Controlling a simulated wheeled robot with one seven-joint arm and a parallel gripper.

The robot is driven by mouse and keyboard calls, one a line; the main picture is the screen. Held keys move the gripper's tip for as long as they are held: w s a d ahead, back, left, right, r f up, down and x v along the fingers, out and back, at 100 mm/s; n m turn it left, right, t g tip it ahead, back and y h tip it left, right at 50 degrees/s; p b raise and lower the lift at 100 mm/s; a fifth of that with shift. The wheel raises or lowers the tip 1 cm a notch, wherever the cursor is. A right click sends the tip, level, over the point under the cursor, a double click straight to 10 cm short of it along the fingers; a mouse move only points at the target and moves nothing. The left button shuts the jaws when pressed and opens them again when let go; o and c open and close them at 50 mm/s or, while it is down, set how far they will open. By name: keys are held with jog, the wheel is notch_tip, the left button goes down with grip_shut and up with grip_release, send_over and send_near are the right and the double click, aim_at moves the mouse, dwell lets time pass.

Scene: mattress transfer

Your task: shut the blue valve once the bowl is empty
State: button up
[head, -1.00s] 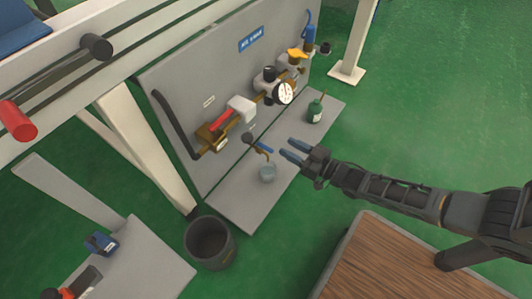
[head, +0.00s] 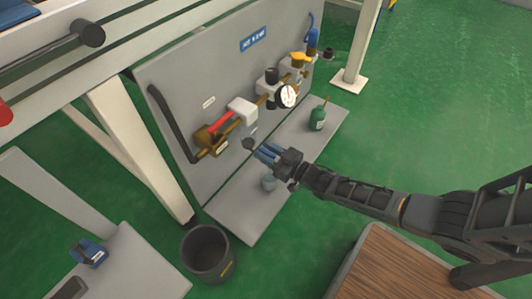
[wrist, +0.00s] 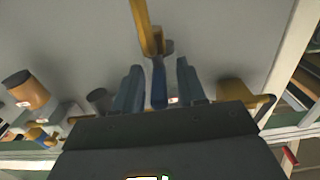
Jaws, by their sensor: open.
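My gripper (head: 266,153) is open in front of the panel, below the white block. In the wrist view, its two blue-grey fingers stand on either side of a blue valve lever (wrist: 158,82) on a brass fitting (wrist: 147,28). Gaps show between the lever and both fingers. In the head view, the gripper hides the lever. A dark rounded part (head: 248,144), perhaps the bowl, is just left of the fingertips; I cannot see what is inside. A small clear cup (head: 268,184) stands on the grey shelf below the gripper; its contents are unclear.
The panel carries a brass pipe with a red lever (head: 221,122), a round gauge (head: 286,96) and a yellow handle (head: 300,58). A dark bucket (head: 207,254) is on the floor. A wooden-topped table (head: 385,265) is at front right.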

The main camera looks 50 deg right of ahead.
jog(key=shift+w, duration=0.15)
jog(key=shift+c, duration=0.2)
grip_shut()
jog(key=shift+r+m+h+p, duration=0.15)
jog(key=shift+m+h+p, duration=0.2)
jog(key=shift+h, duration=0.25)
jog(key=shift+a+r+m+g+h+p, duration=0.1)
jog(key=shift+a+m+g+h+p, duration=0.1)
jog(key=shift+m+h+p, duration=0.8)
jog(key=shift+a+r+m+g+h+p, duration=0.1)
jog(key=shift+m+g+h+p, duration=0.15)
jog(key=shift+m+h, duration=0.85)
jog(key=m+g+h+b, duration=0.1)
jog(key=m+g+h, duration=0.3)
jog(key=g, duration=0.1)
jog(key=w+a+m+g+h+b, duration=0.1)
jog(key=m+g+h, duration=0.3)
jog(key=g, duration=0.1)
jog(key=m+g+h+b, duration=0.1)
jog(key=m+g+h, duration=0.4)
jog(key=g, duration=0.1)
jog(key=shift+w+a+f, duration=0.2)
jog(key=shift+w+f, duration=0.15)
jog(key=shift+w, duration=0.05)
jog(key=shift+r+g, duration=0.1)
jog(key=shift+g, duration=0.25)
